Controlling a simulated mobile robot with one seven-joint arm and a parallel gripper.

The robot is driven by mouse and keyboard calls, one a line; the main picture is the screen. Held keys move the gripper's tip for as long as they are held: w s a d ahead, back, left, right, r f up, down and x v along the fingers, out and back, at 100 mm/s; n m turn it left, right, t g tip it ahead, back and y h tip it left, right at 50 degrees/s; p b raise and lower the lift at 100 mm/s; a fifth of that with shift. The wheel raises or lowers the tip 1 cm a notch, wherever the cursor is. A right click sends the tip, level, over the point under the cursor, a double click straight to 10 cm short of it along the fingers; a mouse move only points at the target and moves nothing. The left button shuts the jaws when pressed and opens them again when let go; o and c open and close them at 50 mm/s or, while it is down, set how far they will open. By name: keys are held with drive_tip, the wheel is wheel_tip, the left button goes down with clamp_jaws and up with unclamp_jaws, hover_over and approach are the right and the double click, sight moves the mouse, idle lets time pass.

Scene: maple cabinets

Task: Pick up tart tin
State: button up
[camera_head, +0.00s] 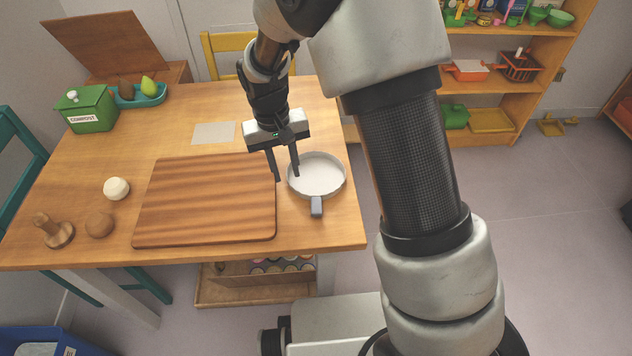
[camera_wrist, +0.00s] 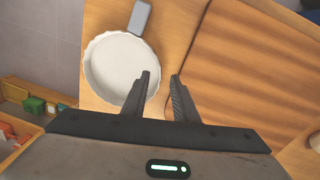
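The tart tin (camera_head: 318,175) is a round, pale, shallow dish with a fluted rim and a grey handle pointing toward the table's front edge. It lies on the wooden table, just right of the cutting board. It also shows in the wrist view (camera_wrist: 117,66), upper left, with its handle at the top. My gripper (camera_head: 287,177) is open and empty, fingers pointing down. It is above the gap between the tin's left rim and the board. In the wrist view my gripper (camera_wrist: 161,74) has one finger overlapping the tin's edge and the other beside it. Contact cannot be told.
The striped cutting board (camera_head: 207,200) lies left of the tin. A white ball-like item (camera_head: 116,188), a brown round item (camera_head: 99,225) and a wooden stamp-like tool (camera_head: 53,231) sit farther left. A green compost box (camera_head: 89,108) stands at the back left. The table's right edge is close to the tin.

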sight(289, 182)
drive_tip(key=f, duration=0.3)
drive_tip(key=shift+d+f+b, duration=0.3)
drive_tip(key=shift+b, duration=0.05)
clamp_jaws()
